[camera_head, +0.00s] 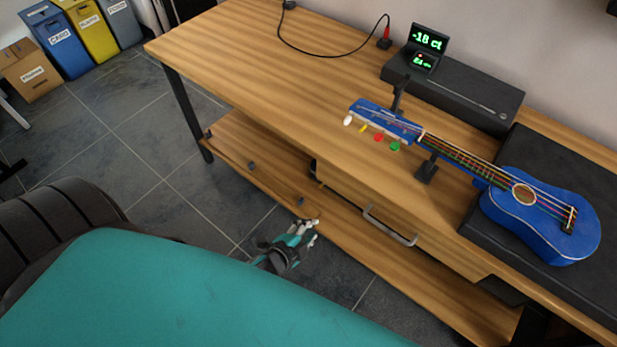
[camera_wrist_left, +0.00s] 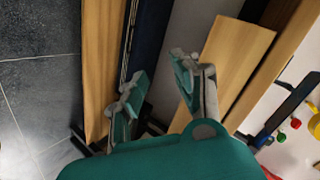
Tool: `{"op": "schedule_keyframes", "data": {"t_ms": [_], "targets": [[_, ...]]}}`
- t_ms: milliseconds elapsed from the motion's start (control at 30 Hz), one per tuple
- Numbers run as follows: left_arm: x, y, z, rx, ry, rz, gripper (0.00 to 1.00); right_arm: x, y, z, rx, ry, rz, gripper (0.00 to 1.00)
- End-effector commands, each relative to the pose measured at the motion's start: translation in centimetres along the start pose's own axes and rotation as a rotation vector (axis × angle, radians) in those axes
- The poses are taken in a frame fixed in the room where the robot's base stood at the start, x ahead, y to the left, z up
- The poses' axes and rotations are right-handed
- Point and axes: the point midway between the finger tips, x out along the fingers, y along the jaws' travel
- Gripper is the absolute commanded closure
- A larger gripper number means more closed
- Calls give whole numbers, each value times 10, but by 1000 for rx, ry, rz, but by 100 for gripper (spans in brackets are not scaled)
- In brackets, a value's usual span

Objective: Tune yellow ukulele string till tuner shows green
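The blue ukulele (camera_head: 545,228) lies on the desk, its body on a black case and its neck held by a dark stand. Its head carries a white peg (camera_head: 347,121), a yellow peg (camera_head: 362,129), a red peg (camera_head: 379,138) and a green peg (camera_head: 395,146). The tuner (camera_head: 428,38) reads "-18 ct" in green, with a smaller lower display. My left gripper (camera_head: 309,226) is in front of the desk, below the top, apart from the pegs. In the left wrist view its fingers (camera_wrist_left: 158,82) are spread and empty. My right gripper is out of view.
The desk top (camera_head: 270,70) is clear on its left. A black box (camera_head: 455,93) stands behind the ukulele's head. A drawer handle (camera_head: 390,226) and a lower shelf (camera_head: 245,155) are near my left gripper. A cable (camera_head: 320,52) lies at the back.

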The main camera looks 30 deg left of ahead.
Motion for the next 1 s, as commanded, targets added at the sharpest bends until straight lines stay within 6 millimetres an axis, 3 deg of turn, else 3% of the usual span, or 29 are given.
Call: {"op": "schedule_keyframes", "data": {"t_ms": [267,833,933,1000], "targets": [[1,17,11,-48,-27,43,70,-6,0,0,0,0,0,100],[1,20,12,-54,-31,48,70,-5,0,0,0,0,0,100],[3,39,24,-94,-57,85,70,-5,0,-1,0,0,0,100],[5,66,41,-154,-99,138,70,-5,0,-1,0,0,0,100]]}}
